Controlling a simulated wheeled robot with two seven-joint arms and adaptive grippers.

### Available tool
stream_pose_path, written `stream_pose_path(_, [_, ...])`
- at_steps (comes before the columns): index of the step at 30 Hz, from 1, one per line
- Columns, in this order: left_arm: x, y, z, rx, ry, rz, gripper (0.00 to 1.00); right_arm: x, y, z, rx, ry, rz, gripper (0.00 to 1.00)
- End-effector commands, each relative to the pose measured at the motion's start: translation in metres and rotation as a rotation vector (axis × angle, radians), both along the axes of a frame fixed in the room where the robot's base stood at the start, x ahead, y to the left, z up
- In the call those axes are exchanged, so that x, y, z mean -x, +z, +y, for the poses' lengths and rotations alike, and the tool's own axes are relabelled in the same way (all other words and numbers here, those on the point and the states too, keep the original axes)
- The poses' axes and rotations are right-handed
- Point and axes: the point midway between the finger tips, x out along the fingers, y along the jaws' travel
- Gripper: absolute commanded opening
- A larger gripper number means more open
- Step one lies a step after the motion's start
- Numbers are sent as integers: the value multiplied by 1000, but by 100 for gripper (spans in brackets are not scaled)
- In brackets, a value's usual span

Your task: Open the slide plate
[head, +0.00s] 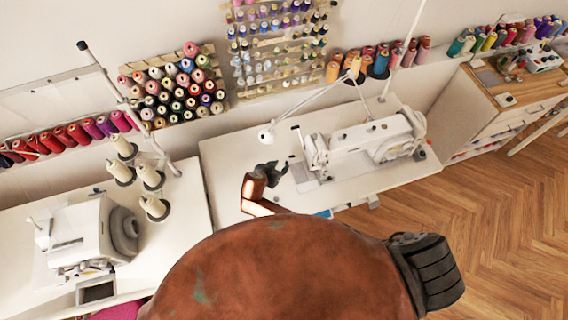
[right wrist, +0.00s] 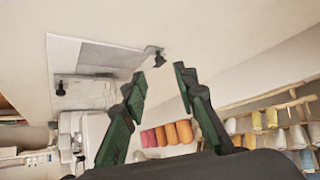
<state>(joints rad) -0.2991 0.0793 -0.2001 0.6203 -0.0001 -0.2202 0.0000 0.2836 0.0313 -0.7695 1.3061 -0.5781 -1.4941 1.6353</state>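The white sewing machine (head: 365,142) stands on the middle table. Its metal plate (head: 305,177) lies flush in the tabletop under the machine's left end. The plate also shows in the right wrist view (right wrist: 112,56) as a grey rectangle with a lighter edge, and a small dark piece (right wrist: 155,56) is at its corner. I cannot tell whether the slide part is shifted. My right gripper (head: 273,168) is just left of the plate, apart from it. In the right wrist view its two green-black fingers (right wrist: 159,86) are spread with nothing between them. My left gripper is not in view.
A white lamp (head: 268,136) on a thin arm hangs close behind my right gripper. A second machine (head: 85,238) and several thread cones (head: 150,177) stand on the left table. The tabletop (head: 225,160) left of my gripper is bare. Thread racks line the wall.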

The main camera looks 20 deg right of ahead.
Motion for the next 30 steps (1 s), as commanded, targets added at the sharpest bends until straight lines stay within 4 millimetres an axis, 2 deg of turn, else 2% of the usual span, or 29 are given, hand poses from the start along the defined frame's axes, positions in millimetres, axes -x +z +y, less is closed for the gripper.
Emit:
stream_pose_path(6, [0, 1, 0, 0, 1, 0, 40, -19, -24, -19, 3, 0, 0, 27])
stream_pose_path(10, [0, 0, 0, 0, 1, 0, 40, -26, -35, -25, 2, 1, 2, 27])
stream_pose_path(22, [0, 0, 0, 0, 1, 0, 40, -30, -42, -29, -2, 0, 2, 27])
stream_pose_path(30, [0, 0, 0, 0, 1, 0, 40, -29, -41, -29, -2, 0, 2, 8])
